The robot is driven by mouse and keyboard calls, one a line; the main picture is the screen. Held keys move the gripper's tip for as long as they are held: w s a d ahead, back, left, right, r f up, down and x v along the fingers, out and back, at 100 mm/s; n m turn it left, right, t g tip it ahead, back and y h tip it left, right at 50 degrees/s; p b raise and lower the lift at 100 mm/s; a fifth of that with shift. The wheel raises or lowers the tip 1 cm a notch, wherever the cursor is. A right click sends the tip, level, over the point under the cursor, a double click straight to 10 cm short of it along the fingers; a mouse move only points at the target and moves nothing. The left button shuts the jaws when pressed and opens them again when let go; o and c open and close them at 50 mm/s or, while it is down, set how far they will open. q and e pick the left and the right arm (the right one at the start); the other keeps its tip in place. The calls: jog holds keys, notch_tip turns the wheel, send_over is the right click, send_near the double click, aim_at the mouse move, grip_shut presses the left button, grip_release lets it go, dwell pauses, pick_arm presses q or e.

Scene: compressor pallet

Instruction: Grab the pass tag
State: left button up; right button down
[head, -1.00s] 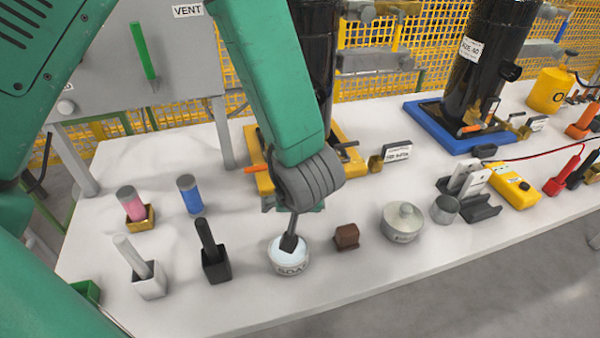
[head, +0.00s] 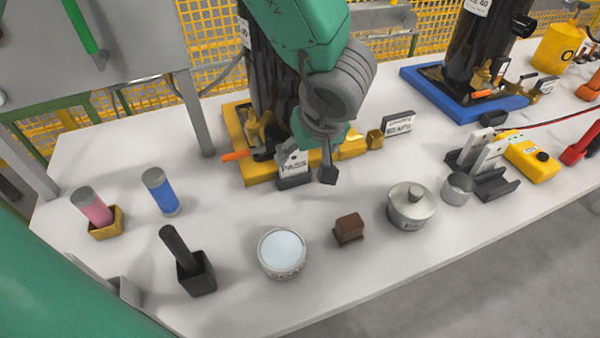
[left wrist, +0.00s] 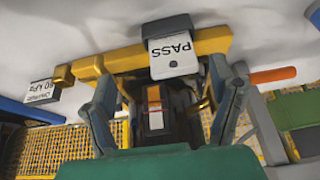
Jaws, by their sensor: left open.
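The pass tag (head: 293,164) is a white card marked PASS in a dark holder at the front of the yellow pallet. In the left wrist view the tag (left wrist: 174,58) appears upside down, just beyond my left fingertips. My left gripper (head: 328,172) is just right of the tag in the head view and partly covers the pallet. In the left wrist view my left gripper (left wrist: 163,92) has its two fingers spread wide with nothing held between them. My right gripper is not in view.
A yellow pallet (head: 234,150) with a black cylinder stands behind the tag. In front are a white tub (head: 282,253), a brown block (head: 349,229) and a lidded metal pot (head: 411,206). A black holder (head: 197,279) with a rod stands at left.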

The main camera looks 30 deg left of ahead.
aim_at(291, 159)
pick_arm(q)
jog(key=a+f+b, duration=0.1)
jog(key=a+f, duration=0.1)
jog(key=w+a+f+b, duration=0.1)
jog(key=a+f, duration=0.2)
jog(key=shift+w+a, duration=0.15)
jog(key=shift+a, duration=0.05)
jog(key=shift+f+b, duration=0.25)
jog(key=shift+b, duration=0.2)
jog(key=shift+w+d+f, duration=0.25)
jog(key=shift+w+d, duration=0.15)
jog(key=shift+d, duration=0.35)
jog(key=shift+w+d+r, duration=0.1)
jog(key=shift+d, duration=0.15)
jog(key=shift+c, duration=0.8)
jog(key=shift+s+a+r, duration=0.1)
jog(key=shift+s+a, duration=0.1)
jog(key=c, duration=0.7)
jog(key=shift+a, duration=0.3)
jog(key=shift+c, duration=0.9)
jog(key=shift+a, duration=0.15)
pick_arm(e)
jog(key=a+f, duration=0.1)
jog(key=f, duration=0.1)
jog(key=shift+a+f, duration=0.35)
